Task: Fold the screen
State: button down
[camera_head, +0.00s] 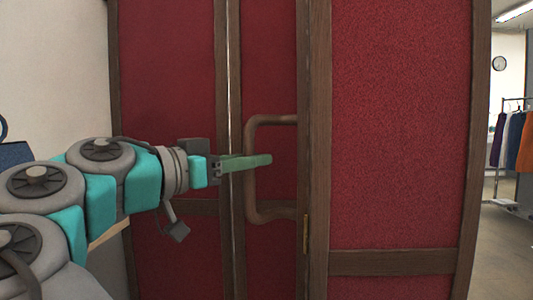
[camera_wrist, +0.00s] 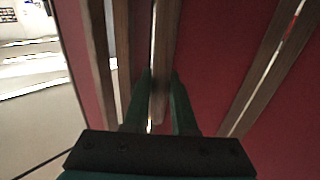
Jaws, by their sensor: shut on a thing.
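The screen has red panels in dark brown wooden frames. In the head view a left panel (camera_head: 165,80), a narrow-looking middle panel (camera_head: 268,70) and a wide right panel (camera_head: 400,130) stand upright, angled to one another. A brown bow handle (camera_head: 249,195) is on the middle panel. My gripper (camera_head: 252,162) reaches in from the left, its green fingers across the handle's upright bar. In the wrist view the fingers (camera_wrist: 162,95) stand on either side of the brown handle bar (camera_wrist: 163,45), shut on it. The finger contact is partly hidden in the head view.
A brass hinge (camera_head: 306,232) shows on the frame between middle and right panels. A rack of hanging clothes (camera_head: 515,140) and a wall clock (camera_head: 499,63) are at the far right, with open floor (camera_head: 500,255) there. A pale wall (camera_head: 50,70) is at left.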

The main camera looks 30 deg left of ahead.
jog(key=shift+w+f, duration=0.1)
jog(key=shift+f, duration=0.3)
jog(key=c, duration=1.1)
grip_release()
jog(key=o, duration=0.4)
jog(key=shift+r, duration=0.15)
jog(key=shift+c, duration=0.2)
jog(key=shift+d+r, duration=0.1)
